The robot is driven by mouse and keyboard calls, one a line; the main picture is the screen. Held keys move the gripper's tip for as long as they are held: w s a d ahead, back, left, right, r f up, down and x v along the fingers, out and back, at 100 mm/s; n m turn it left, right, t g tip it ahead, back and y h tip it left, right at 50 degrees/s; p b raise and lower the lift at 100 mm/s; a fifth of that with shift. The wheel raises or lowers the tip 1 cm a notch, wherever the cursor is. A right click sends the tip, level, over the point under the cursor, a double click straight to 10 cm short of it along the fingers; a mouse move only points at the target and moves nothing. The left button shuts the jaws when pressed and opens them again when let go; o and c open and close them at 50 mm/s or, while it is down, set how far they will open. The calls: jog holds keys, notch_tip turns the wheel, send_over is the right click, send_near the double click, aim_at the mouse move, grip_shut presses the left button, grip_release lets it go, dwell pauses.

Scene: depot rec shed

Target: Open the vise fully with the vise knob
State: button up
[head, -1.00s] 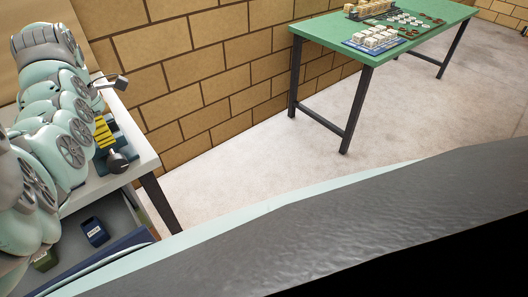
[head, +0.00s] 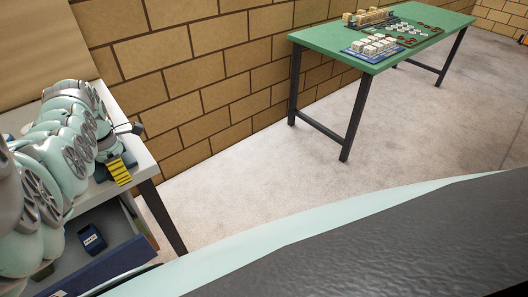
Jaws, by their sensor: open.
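My arm reaches in from the left edge of the head view and bends down over the pale workbench (head: 140,160). My gripper (head: 118,171), with a yellow and black striped part showing, is low over the bench near its right front end. It is open, but its fingertips are hard to make out. A dark blue body, probably the vise (head: 101,174), shows only as a small part beside and behind the gripper. The vise knob is hidden behind my gripper or arm. Whether the gripper touches the knob cannot be told.
Below the bench top, an open drawer (head: 118,268) with a dark blue front holds a small dark blue box (head: 92,238). A brick wall (head: 200,80) stands behind. A green table (head: 330,40) with game pieces stands at the back right. The floor between is clear.

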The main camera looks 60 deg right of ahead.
dwell(0.3)
grip_shut()
dwell(0.4)
